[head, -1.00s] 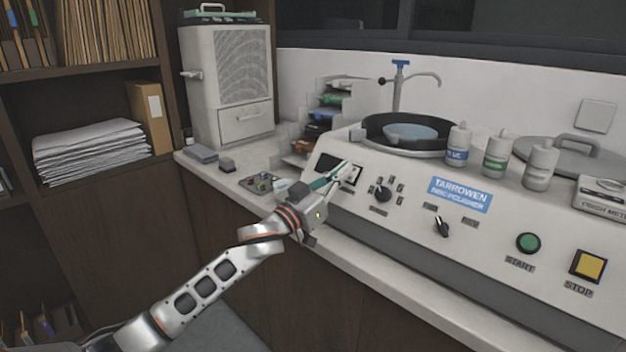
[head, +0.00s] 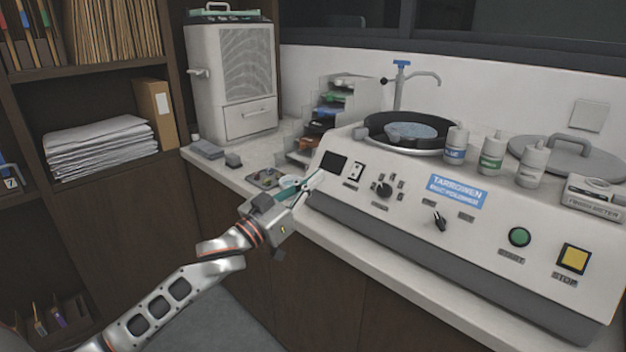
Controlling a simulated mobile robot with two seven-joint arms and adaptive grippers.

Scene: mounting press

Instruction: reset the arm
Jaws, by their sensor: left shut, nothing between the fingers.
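My left gripper (head: 310,184) is shut and empty. Its arm comes in from the lower left of the head view. The fingertips are in front of the left end of the disc polisher (head: 400,232), just below its small dark screen (head: 333,162) and the rocker switch (head: 356,171). I cannot tell whether they touch the panel; a gap seems to show. My right gripper is not in view.
The polisher panel has a black knob (head: 384,188), a green start button (head: 519,237) and a yellow stop button (head: 574,258). Several bottles, one a blue-label bottle (head: 455,143), stand on top. A small tray (head: 266,178) lies behind the gripper. The floor at lower left is open.

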